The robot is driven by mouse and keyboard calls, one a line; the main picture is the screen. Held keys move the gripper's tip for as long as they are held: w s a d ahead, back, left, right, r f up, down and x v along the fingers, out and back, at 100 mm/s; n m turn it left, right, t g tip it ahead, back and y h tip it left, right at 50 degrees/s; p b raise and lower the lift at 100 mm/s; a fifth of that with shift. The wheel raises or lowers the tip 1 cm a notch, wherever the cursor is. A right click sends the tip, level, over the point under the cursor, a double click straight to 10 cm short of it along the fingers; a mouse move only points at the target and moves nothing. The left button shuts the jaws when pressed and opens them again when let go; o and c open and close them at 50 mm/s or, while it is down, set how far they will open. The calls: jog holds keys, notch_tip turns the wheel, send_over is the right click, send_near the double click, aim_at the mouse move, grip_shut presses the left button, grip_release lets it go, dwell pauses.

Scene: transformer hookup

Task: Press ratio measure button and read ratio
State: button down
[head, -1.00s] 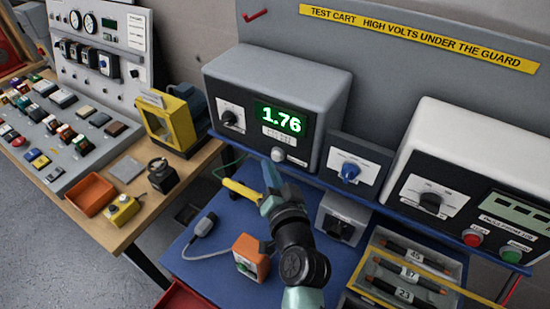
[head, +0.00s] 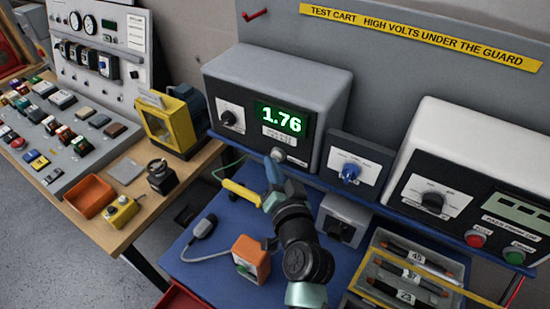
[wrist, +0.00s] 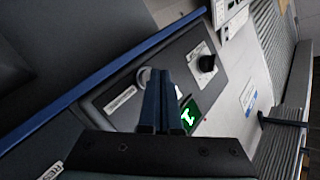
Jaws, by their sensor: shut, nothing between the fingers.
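The grey ratio meter box (head: 323,88) stands on the blue cart. Its lit green display (head: 282,119) reads 1.76. A round pale button (head: 278,154) sits below the display and a small label. My gripper (head: 271,163) is shut and empty, its fingertips close to the button in the head view; whether they touch it I cannot tell. In the wrist view the shut fingers (wrist: 165,80) point at the meter's front. The pale button (wrist: 143,77) shows just left of them, and they partly hide the display (wrist: 190,115).
A black knob (head: 228,118) is left of the display. A blue-knob box (head: 354,167) and a white-topped unit (head: 470,150) with red and green buttons stand to the right. A yellow-handled probe (head: 240,192) and an orange box (head: 251,258) lie near my arm.

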jog(key=shift+w+d, duration=0.1)
dwell(0.3)
jog(key=shift+s+a+p, duration=0.35)
jog(key=shift+s+a, duration=0.2)
jog(key=shift+s, duration=0.15)
jog(key=s+a+p, duration=0.3)
jog(key=s, duration=0.2)
jog(key=shift+a, duration=0.3)
jog(key=shift+w, duration=0.1)
dwell(0.5)
